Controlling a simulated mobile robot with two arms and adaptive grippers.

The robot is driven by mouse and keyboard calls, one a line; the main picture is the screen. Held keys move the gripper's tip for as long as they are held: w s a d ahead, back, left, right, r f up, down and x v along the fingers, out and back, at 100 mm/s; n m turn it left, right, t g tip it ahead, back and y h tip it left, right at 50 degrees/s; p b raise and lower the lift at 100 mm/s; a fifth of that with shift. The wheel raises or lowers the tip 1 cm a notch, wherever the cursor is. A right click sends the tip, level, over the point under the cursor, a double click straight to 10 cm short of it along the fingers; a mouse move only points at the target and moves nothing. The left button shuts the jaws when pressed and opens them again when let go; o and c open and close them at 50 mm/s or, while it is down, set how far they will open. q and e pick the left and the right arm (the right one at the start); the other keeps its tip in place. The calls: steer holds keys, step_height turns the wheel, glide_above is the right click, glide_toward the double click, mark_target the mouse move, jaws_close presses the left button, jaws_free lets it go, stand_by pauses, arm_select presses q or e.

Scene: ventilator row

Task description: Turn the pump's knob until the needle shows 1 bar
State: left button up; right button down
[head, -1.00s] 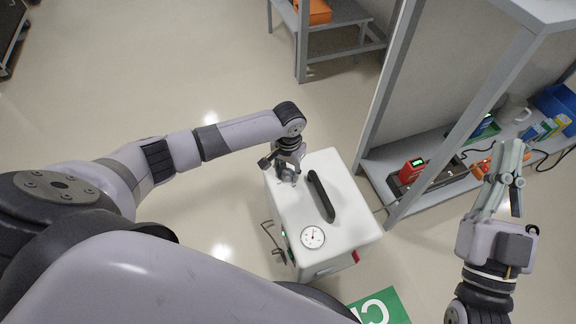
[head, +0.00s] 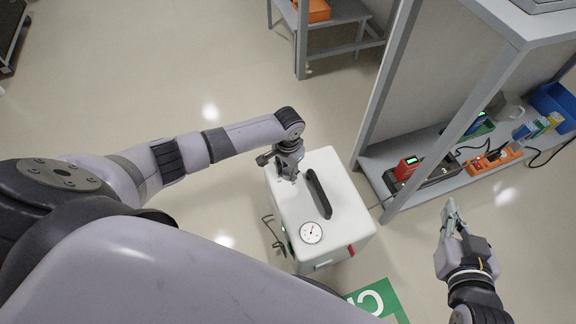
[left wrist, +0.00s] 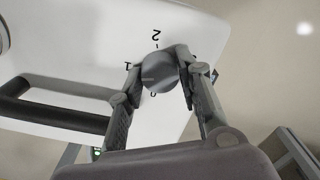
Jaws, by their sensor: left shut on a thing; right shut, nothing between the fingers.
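The white pump (head: 345,225) stands on the floor with a dark carry handle (head: 319,194) on top. Its round gauge (head: 311,233) lies near the front edge; the needle points roughly up in the picture, but its scale is too small to read. In the left wrist view the grey round knob (left wrist: 160,73) sits among printed figures, with 2 above, 1 at the left and one partly hidden below. My left gripper (head: 289,177) is shut on the knob, one finger on each side. My right gripper (head: 449,206) is shut and empty, right of the pump.
A metal shelf unit (head: 395,207) stands right of the pump, holding a red device (head: 406,168), an orange item (head: 495,160) and a blue bin (head: 556,103). A green floor sign (head: 390,300) lies in front.

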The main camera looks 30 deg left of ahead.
mark_target(288, 171)
arm_select(q)
steer(key=shift+w+r, duration=0.1)
steer(key=shift+w, duration=0.1)
steer(key=o, duration=1.1)
steer(key=shift+s, duration=0.15)
steer(key=shift+o, duration=0.2)
step_height(288, 171, up, 12)
